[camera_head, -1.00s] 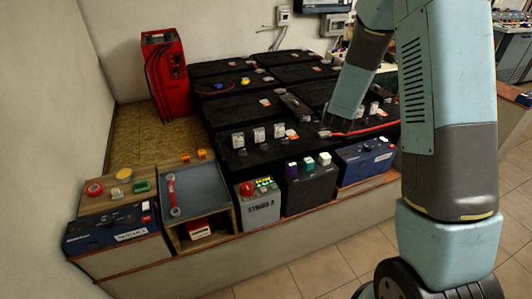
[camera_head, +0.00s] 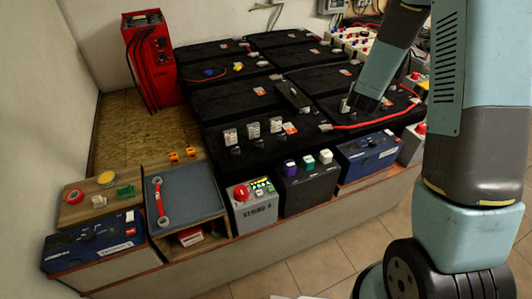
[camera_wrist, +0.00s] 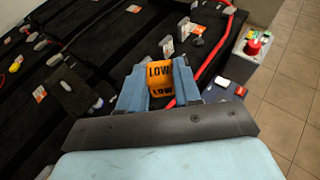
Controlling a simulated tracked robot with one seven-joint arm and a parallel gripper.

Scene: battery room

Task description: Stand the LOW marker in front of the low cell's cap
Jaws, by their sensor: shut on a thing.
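The orange LOW marker (camera_wrist: 160,73) is between the fingers of my gripper (camera_wrist: 160,86) in the wrist view, with its black lettering showing. My gripper is shut on it. In the head view my gripper (camera_head: 357,104) is over the black cells at right, near the red cable (camera_head: 372,124); the marker cannot be made out there. White upright pieces stand beyond the fingers in the wrist view, one close by (camera_wrist: 167,46) and another farther off (camera_wrist: 184,29). I cannot tell which cap belongs to the low cell.
Several white pieces, one of them here (camera_head: 253,131), stand on the front black cell. A dark loose block (camera_head: 292,96) lies on the cells. A red charger (camera_head: 150,60) stands at back left. Blue batteries (camera_head: 367,151) and a grey box with a red knob (camera_head: 253,203) line the front.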

